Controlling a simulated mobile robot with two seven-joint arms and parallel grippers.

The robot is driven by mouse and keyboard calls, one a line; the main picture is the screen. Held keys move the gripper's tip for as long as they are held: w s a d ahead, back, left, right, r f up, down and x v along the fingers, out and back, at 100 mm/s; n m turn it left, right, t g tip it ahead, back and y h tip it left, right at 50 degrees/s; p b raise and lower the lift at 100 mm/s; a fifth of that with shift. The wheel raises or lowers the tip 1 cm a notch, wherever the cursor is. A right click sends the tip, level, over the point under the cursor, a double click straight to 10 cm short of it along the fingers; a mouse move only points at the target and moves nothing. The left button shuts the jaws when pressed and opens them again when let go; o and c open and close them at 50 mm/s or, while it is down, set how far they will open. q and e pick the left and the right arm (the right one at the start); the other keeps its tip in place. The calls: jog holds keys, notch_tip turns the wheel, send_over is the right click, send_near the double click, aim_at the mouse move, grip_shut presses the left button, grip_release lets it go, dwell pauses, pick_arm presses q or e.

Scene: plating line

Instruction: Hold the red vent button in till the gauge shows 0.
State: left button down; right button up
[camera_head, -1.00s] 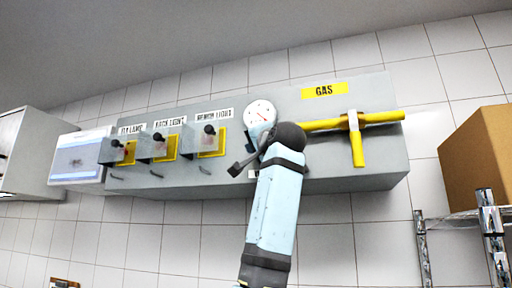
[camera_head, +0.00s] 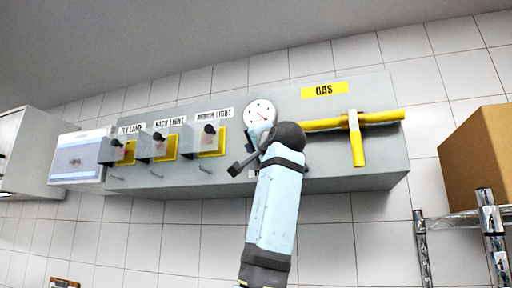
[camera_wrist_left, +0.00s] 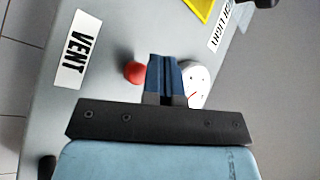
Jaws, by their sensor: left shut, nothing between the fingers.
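The red vent button (camera_wrist_left: 134,72) is a small round knob on the grey panel, beside the VENT label (camera_wrist_left: 76,48) in the left wrist view. My left gripper (camera_wrist_left: 163,60) is shut and empty. Its fingertips appear just right of the button and partly overlap its edge; I cannot tell whether they touch it. The white round gauge (camera_wrist_left: 198,86) is partly hidden behind the fingers. In the head view the gauge (camera_head: 259,109) shows a red needle, but its number is too small to read. There the button is hidden behind my left arm. My right gripper is not in view.
The grey panel (camera_head: 360,92) carries a GAS label (camera_head: 325,90) and a yellow gas valve handle (camera_head: 357,145) right of my arm. Several covered switches (camera_head: 209,140) stand out on the left. A cardboard box (camera_head: 478,160) sits on a metal rack at far right.

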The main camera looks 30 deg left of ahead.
pick_arm(q)
jog(key=shift+d+f+b, duration=0.1)
jog(key=shift+f+b, duration=0.2)
jog(key=shift+f, duration=0.4)
jog(key=s, duration=0.1)
jog(key=s+d+b, duration=0.1)
jog(key=s+b, duration=0.1)
jog(key=s, duration=0.1)
jog(key=shift+d, duration=0.3)
jog(key=shift+r, duration=0.1)
